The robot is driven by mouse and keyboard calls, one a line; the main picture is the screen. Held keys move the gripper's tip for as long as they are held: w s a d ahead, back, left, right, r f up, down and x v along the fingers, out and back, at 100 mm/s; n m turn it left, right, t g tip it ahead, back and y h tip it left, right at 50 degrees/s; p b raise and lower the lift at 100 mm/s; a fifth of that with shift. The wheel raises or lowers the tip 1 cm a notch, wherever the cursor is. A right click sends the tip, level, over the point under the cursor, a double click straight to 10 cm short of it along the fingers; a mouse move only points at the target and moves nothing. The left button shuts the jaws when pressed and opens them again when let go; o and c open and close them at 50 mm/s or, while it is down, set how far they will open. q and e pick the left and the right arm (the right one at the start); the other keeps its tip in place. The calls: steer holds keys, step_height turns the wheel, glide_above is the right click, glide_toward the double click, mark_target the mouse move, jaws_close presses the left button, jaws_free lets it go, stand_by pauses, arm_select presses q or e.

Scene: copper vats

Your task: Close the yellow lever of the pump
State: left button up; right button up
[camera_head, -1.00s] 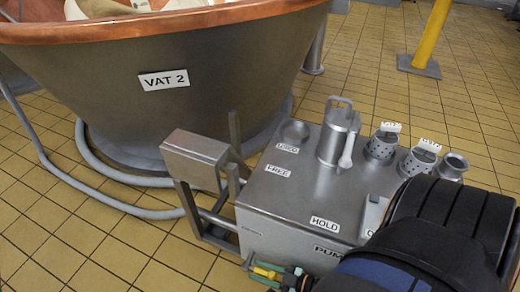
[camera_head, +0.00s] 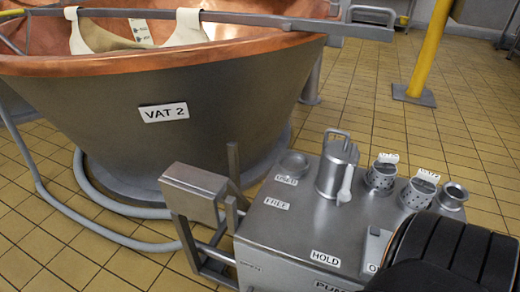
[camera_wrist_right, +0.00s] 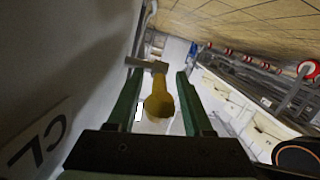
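The pump (camera_head: 300,225) is a grey metal box at the lower middle of the head view, with its front face cut off by the bottom edge. The yellow lever (camera_wrist_right: 159,98) shows in the right wrist view, with a grey metal piece at its far end. My right gripper (camera_wrist_right: 158,92) is open. Its two green fingers stand on either side of the lever, with gaps visible; whether either finger touches it I cannot tell. In the head view only my black right arm shows at the lower right, and the gripper and lever are out of sight. My left gripper is in neither view.
A pale panel with a partly visible "CL" label (camera_wrist_right: 38,146) lies close at the left of the wrist view. A metal jug (camera_head: 337,166) and perforated cups (camera_head: 381,174) stand on the pump top. The copper vat (camera_head: 215,110) is behind, and hoses run along the floor.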

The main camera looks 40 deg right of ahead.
steer(key=p+v, duration=0.1)
steer(key=v, duration=0.6)
steer(key=shift+s, duration=0.25)
steer(key=shift+d, duration=0.1)
